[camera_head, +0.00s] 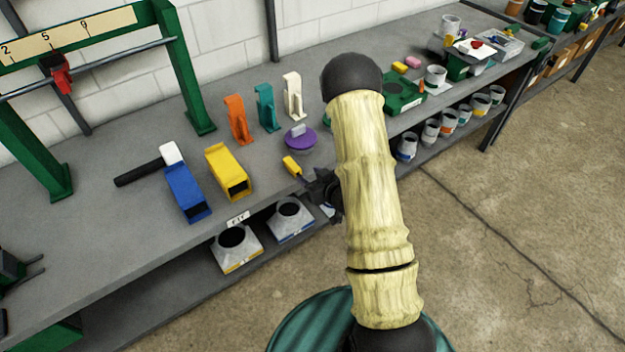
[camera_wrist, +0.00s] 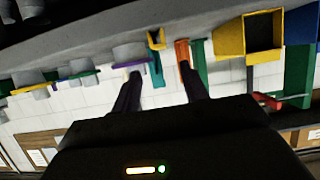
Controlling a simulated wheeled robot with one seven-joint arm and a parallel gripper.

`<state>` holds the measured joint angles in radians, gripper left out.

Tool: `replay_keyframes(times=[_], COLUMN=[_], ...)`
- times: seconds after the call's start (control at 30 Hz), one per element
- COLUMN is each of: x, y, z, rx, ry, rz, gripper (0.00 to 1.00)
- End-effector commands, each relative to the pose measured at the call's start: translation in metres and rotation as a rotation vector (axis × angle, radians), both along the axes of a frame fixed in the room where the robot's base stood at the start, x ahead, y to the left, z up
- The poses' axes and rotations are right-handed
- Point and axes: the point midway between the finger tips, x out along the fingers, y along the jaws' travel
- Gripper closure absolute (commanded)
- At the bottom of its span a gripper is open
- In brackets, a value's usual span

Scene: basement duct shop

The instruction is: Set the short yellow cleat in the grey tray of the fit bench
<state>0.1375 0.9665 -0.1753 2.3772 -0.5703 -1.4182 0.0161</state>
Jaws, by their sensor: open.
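A small yellow piece (camera_head: 291,165), which looks like the short yellow cleat, is at the bench's front edge in the head view. It shows as a yellow channel (camera_wrist: 156,46) in the wrist view, ahead of and between my fingertips. My gripper (camera_head: 305,177) is at the front edge, just right of the piece; its fingers (camera_wrist: 159,72) are apart with nothing visible between them. I cannot tell whether they touch the piece. A grey tray (camera_head: 508,46) with items in it is at the far right end; I cannot tell if it is the task's tray.
A purple disc (camera_head: 301,140) with a grey block stands behind the yellow piece. A yellow duct (camera_head: 228,170) and a blue duct (camera_head: 186,191) lie to the left. Orange (camera_head: 238,121), teal (camera_head: 265,108) and white (camera_head: 293,97) uprights stand behind. My arm hides part of the bench.

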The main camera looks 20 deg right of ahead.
Motion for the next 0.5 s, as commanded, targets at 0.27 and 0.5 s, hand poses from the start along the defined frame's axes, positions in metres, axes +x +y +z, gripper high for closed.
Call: replay_keyframes(times=[0.27,0.5], x=[-0.0052,-0.005], y=[-0.0015,-0.0013], z=[0.0028,0.0026], rx=[0.0,0.0], ry=[0.0,0.0], rz=[0.0,0.0], gripper=[0.56,0.56])
